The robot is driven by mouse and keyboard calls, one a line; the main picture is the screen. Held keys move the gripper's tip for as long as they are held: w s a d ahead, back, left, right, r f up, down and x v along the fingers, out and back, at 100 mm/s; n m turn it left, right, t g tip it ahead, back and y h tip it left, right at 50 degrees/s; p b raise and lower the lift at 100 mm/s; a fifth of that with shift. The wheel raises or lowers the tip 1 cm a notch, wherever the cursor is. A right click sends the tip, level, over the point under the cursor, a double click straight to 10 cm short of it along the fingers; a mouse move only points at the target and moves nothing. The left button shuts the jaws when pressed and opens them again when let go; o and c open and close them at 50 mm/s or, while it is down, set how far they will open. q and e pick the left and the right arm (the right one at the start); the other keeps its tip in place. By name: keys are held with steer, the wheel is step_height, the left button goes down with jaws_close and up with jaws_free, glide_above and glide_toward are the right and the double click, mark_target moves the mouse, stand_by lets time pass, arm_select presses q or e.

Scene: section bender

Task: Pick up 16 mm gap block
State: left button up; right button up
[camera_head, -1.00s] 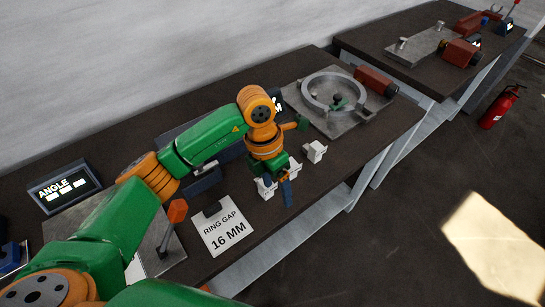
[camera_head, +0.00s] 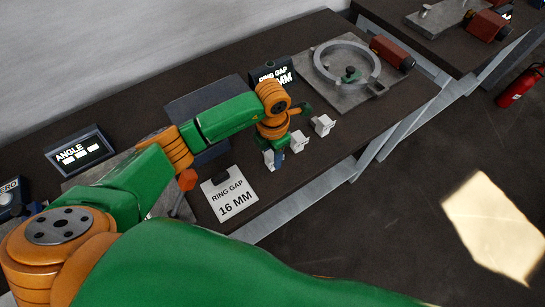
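Three small white blocks stand in a row on the dark bench: a left block (camera_head: 268,159), a middle block (camera_head: 299,142) and a right block (camera_head: 323,125). No size marking on them is legible, so I cannot tell which is the 16 mm gap block. My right gripper is out of view.
A card (camera_head: 230,198) reading "RING GAP 16 MM" lies left of the blocks. A clamped ring (camera_head: 347,65) sits on a grey plate behind them. A ring gap display (camera_head: 272,75) and an angle display (camera_head: 80,151) stand on the bench. The bench's front edge is close to the blocks.

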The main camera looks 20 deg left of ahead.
arm_select(q)
jaws_close()
